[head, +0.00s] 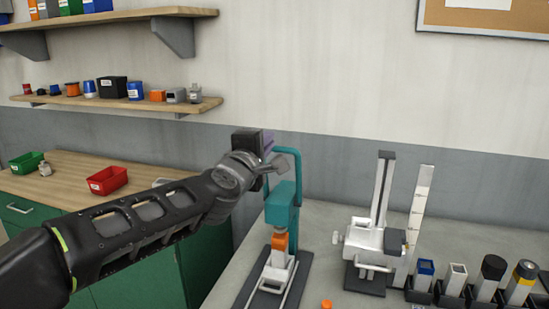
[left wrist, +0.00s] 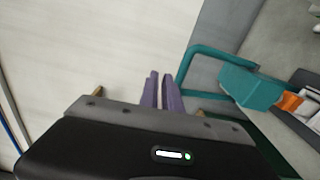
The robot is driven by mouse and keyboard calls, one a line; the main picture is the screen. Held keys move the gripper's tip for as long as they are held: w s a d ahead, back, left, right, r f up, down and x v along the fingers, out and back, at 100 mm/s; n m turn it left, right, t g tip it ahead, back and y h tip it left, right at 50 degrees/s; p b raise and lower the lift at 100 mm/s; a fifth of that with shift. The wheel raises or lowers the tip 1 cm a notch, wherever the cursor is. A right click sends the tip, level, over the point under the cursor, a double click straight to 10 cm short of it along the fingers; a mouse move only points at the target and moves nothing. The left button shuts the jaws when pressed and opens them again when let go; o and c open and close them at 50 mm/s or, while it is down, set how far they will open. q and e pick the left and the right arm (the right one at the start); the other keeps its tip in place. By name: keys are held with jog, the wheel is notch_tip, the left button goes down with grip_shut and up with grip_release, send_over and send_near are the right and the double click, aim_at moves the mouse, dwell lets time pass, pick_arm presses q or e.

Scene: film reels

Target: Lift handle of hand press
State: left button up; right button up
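The hand press stands on the grey table in the head view. Its teal body (head: 281,206) is upright over an orange part (head: 280,241) and a dark base plate. Its teal bar handle (head: 298,165) stands raised above the body. The handle also shows in the left wrist view (left wrist: 208,48), with the teal body (left wrist: 248,88) to the right. My left gripper (head: 268,142) is at the height of the handle's top, to its left. In the left wrist view, its purple fingers (left wrist: 161,78) are close together with nothing visible between them, left of the handle. My right gripper is out of view.
A white and black stand (head: 370,238) is right of the press, with several dark holders (head: 486,275) beyond. A small orange block (head: 326,304) lies in front. A wooden counter with a red bin (head: 108,180) is at left, under wall shelves (head: 130,101).

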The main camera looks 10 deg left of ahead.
aim_at(278, 150)
pick_arm(q)
jog(key=s+n, duration=0.2)
jog(key=s+r+n, duration=0.1)
jog(key=s+n, duration=0.1)
jog(key=s, duration=0.1)
jog(key=s+n, duration=0.2)
jog(key=shift+s+a+r+n+b, duration=0.15)
jog(key=shift+s+a+n+b, duration=0.15)
jog(key=shift+s+a+b, duration=0.1)
grip_shut()
jog(key=s+f+n, duration=0.1)
jog(key=n, duration=0.2)
jog(key=s+f+n, duration=0.1)
jog(key=n, duration=0.3)
jog(key=s+f+n+g, duration=0.1)
jog(key=f+n, duration=0.1)
jog(key=n, duration=0.1)
jog(key=shift+d+f+n, duration=0.1)
jog(key=shift+d+n, duration=0.3)
jog(key=shift+w, duration=0.15)
jog(key=w, duration=0.9)
jog(key=w+d+f, duration=0.1)
jog(key=w, duration=0.3)
jog(key=shift+w+p, duration=0.35)
